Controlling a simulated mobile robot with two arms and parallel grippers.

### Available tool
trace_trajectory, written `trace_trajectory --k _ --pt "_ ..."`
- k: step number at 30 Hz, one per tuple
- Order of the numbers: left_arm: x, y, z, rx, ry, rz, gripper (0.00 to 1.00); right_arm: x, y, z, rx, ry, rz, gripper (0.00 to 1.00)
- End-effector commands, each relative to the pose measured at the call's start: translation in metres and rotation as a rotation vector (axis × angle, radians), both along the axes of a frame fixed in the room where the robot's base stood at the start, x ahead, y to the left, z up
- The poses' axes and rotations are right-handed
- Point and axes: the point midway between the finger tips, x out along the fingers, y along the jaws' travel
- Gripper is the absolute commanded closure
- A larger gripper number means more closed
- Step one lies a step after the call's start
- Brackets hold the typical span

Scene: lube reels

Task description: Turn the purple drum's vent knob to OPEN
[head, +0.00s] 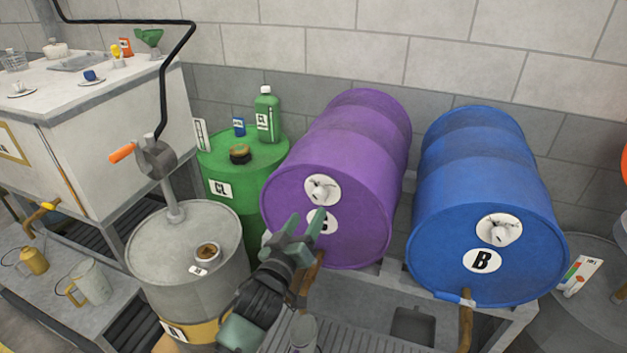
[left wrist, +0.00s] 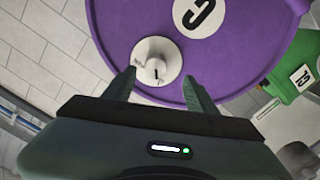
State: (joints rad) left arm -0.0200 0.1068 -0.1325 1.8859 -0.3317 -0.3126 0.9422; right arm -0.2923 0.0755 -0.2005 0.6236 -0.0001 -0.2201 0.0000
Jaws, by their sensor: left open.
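The purple drum (head: 345,140) lies on its side on a rack, its round end facing me. Its vent knob (head: 322,190) is a pale knob on a white round plate, high on that end. The knob also shows in the left wrist view (left wrist: 155,62), just beyond and between the fingertips. My left gripper (head: 306,224) is open and empty, in front of the drum's end, just below the knob in the head view. It partly hides the drum's round letter label (head: 329,222). I cannot make out the plate's markings. My right gripper is not in view.
A blue drum (head: 480,190) with a similar knob (head: 499,230) lies to the right. A green drum (head: 225,165) and a grey drum (head: 165,245) with a crank pump (head: 158,160) stand left. Taps (head: 464,318) hang below the lying drums.

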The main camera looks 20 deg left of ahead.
Motion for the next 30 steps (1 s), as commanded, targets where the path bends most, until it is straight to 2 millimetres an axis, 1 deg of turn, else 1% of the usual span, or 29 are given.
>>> trace_trajectory --k 1,5,10,15,21,28,29,30 --pt "0.002 0.0 0.004 -0.003 -0.006 0.0 0.43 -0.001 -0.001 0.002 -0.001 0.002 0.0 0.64" --pt "0.017 -0.001 0.006 -0.003 -0.008 0.0 0.43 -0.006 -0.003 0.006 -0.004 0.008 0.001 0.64" --pt "0.046 -0.002 0.006 -0.001 -0.007 0.0 0.43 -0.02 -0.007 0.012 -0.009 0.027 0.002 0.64" --pt "0.067 -0.003 0.004 -0.002 -0.007 0.0 0.43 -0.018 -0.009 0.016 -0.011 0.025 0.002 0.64" --pt "0.077 -0.003 0.003 -0.004 -0.005 -0.001 0.43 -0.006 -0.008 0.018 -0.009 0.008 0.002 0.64" --pt "0.077 -0.003 0.002 -0.003 -0.005 -0.001 0.43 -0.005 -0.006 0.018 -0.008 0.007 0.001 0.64" --pt "0.077 -0.003 0.002 -0.003 -0.005 -0.001 0.51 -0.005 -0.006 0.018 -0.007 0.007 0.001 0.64" --pt "0.077 -0.003 0.002 -0.003 -0.005 -0.001 0.63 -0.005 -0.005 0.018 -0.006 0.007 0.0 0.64"
